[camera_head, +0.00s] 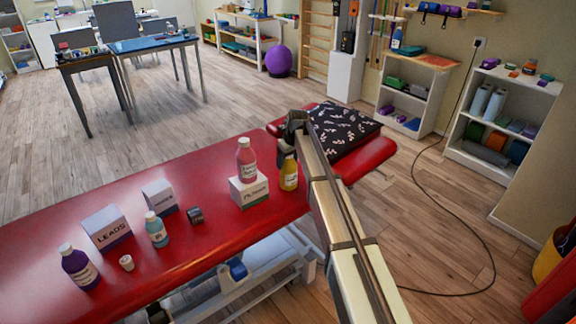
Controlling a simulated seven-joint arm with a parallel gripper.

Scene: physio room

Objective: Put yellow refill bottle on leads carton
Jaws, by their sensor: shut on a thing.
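The yellow refill bottle (289,174) is upright at the right part of the red treatment table, beside a white carton with a pink bottle on it. My gripper (287,152) is shut on the top of the yellow bottle from above, hiding its cap. I cannot tell whether the bottle's base touches the table. The leads carton (107,228), white and grey with a dark purple lower edge and the word LEADS, stands on the left part of the table. Its top is bare.
The pink bottle (246,159) stands on its carton (249,191). A dark small box (196,215), teal bottle (157,231), another carton (160,196), small cup (127,263) and purple bottle (79,267) surround the leads carton's side of the table. A patterned dark pillow (343,127) lies behind my arm.

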